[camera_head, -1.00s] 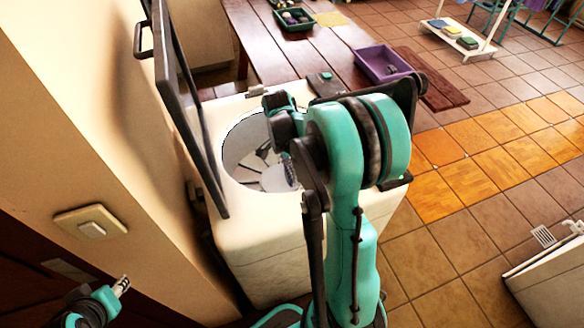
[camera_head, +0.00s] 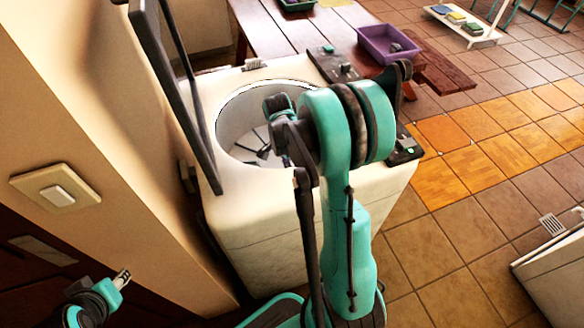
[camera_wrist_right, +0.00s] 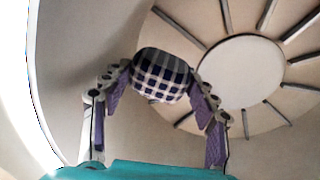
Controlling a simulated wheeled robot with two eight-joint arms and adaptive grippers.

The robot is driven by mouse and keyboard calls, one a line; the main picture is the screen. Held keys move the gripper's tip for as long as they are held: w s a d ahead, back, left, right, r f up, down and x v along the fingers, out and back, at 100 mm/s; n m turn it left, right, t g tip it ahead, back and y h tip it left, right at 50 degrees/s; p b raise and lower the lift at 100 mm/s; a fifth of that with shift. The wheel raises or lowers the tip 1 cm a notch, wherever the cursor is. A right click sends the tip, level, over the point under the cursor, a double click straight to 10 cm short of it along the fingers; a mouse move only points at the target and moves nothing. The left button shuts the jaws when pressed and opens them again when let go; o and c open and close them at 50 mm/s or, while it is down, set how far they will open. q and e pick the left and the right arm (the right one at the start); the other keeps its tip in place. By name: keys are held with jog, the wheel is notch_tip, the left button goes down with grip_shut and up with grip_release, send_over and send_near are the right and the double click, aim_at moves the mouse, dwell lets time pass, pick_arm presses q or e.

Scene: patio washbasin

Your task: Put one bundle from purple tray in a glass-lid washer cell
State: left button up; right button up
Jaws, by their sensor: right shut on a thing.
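The white top-loading washer (camera_head: 290,220) stands in the middle of the head view with its dark-framed lid (camera_head: 175,85) raised on the left. Its round drum opening (camera_head: 235,130) is uncovered. My right arm reaches over it, and its own links hide the fingers in the head view. In the right wrist view my right gripper (camera_wrist_right: 160,82) is shut on a dark blue and white checked bundle (camera_wrist_right: 160,75), inside the drum above its ribbed floor (camera_wrist_right: 240,72). The purple tray (camera_head: 372,48) holds a dark bundle (camera_head: 397,47). My left gripper (camera_head: 122,278) is at lower left, away from everything; its fingers are too small to judge.
The wooden table (camera_head: 300,40) is behind the washer, with a green tray (camera_head: 295,5) at its far edge. The wall with a switch (camera_head: 57,193) is close on the left.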

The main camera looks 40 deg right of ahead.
jog(key=shift+f+b, duration=2.15)
jog(key=shift+f, duration=0.9)
jog(key=o, duration=1.4)
jog(key=shift+r, duration=0.1)
jog(key=r, duration=0.4)
jog(key=w+r, duration=0.1)
jog(key=r, duration=0.2)
jog(key=w+r, duration=0.1)
jog(key=r, duration=0.3)
jog(key=shift+a+r, duration=0.3)
jog(key=shift+a, duration=0.1)
jog(key=shift+r, duration=0.1)
